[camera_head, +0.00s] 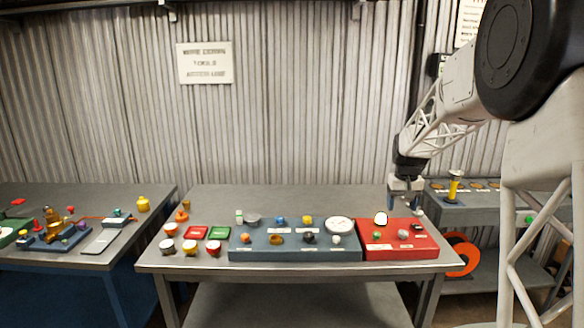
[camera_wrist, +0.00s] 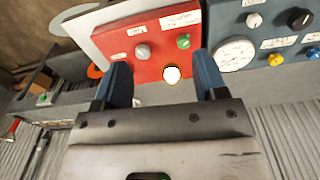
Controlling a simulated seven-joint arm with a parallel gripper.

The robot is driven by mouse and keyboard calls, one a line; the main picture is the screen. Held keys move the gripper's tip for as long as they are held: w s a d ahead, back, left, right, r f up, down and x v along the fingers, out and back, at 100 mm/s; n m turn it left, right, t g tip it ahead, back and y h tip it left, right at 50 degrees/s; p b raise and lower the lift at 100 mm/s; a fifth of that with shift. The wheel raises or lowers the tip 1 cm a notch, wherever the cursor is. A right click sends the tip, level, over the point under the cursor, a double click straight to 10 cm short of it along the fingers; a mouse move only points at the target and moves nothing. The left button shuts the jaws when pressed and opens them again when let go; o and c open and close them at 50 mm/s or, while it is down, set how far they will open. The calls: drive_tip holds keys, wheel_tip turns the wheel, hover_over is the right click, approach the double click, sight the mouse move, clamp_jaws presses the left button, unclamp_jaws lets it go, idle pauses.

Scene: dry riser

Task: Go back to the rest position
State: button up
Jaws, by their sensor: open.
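My gripper (camera_head: 405,202) hangs over the back edge of the middle table, just behind the red panel box (camera_head: 425,243). In the wrist view my gripper (camera_wrist: 160,85) shows two blue fingers spread wide, with nothing held between them. A lit, pale round lamp (camera_wrist: 172,75) on the red box appears between the fingers, apart from both. It also shows in the head view (camera_head: 380,218). A grey knob (camera_wrist: 142,52) and a green knob (camera_wrist: 183,41) sit on the same box.
A blue-grey panel box (camera_head: 290,254) with a white dial (camera_head: 339,225) and several knobs stands left of the red box. Red and green plates and several small knobs are farther left. A side bench (camera_head: 460,214) with a yellow-topped post (camera_head: 454,186) stands right. A corrugated wall is behind.

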drive_tip(key=s+a+r, duration=0.3)
drive_tip(key=s, duration=0.5)
drive_tip(key=s+a+r+t, duration=0.15)
drive_tip(key=s+a, duration=0.25)
drive_tip(key=s, duration=0.4)
drive_tip(key=s+a+r+g, duration=0.1)
drive_tip(key=s+a+r, duration=0.2)
drive_tip(key=s, duration=0.5)
drive_tip(key=s+a+f, duration=0.2)
drive_tip(key=s+a, duration=0.1)
drive_tip(key=s, duration=1)
drive_tip(key=s+a+f+t, duration=0.1)
drive_tip(key=s+a+f, duration=0.1)
drive_tip(key=s, duration=1.1)
drive_tip(key=shift+a+f+n, duration=0.3)
drive_tip(key=shift+a+f, duration=0.1)
drive_tip(key=shift+t, duration=0.25)
